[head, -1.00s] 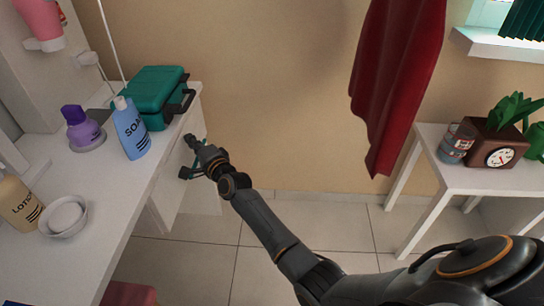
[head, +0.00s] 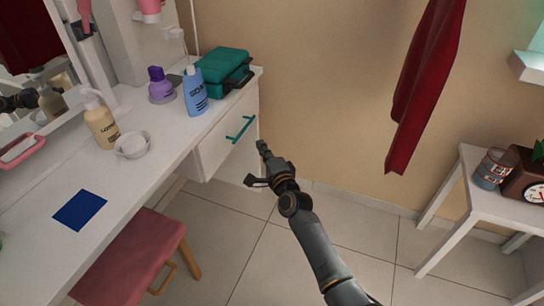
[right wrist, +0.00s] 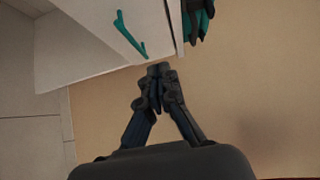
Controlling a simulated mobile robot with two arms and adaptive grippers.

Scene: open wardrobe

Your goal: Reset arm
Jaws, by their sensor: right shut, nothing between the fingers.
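My right gripper (head: 256,164) is shut and empty. In the head view it hangs in the air just right of the white drawer (head: 218,142) with its teal handle (head: 241,129), apart from the handle. In the right wrist view my gripper's fingertips (right wrist: 156,70) meet, with the teal handle (right wrist: 128,33) above and to the left of them. The drawer front looks flush with the vanity. My left gripper is not seen directly.
The white vanity (head: 130,190) holds a green case (head: 222,70), a blue bottle (head: 195,92), a purple bottle (head: 161,86), a lotion bottle (head: 101,122) and a white bowl (head: 132,145). A pink stool (head: 130,258) stands below. A white side table (head: 470,230) is at right.

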